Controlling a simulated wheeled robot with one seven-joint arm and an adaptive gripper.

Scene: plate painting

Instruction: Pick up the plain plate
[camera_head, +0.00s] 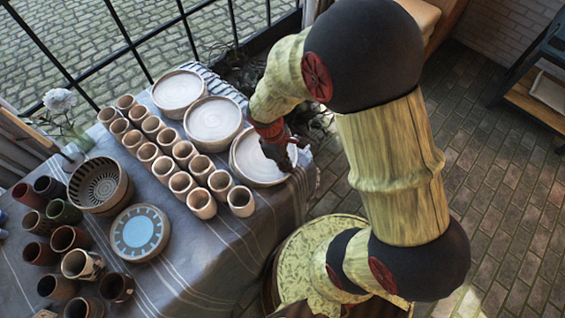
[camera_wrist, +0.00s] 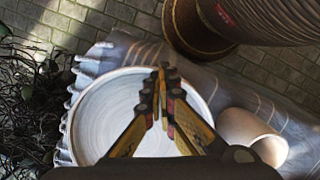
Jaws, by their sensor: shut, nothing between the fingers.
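Plain whitish plates with pale rims stand in three places along the right side of the cloth-covered table: one at the back (camera_head: 178,88), one in the middle (camera_head: 212,118) and one nearest my gripper (camera_head: 252,168). My gripper (camera_head: 284,160) is over the right part of the nearest plate and partly hides it. In the wrist view this plate (camera_wrist: 105,105) lies behind my gripper (camera_wrist: 164,78), whose fingers are together and empty. I cannot tell whether the fingertips touch the plate.
Several plain cups (camera_head: 182,152) stand in rows left of the plates. A striped bowl (camera_head: 100,185), a blue patterned plate (camera_head: 140,232) and darker cups (camera_head: 70,238) are further left. The table's cloth edge (camera_head: 298,205) is close to my gripper. A railing (camera_head: 130,45) runs behind.

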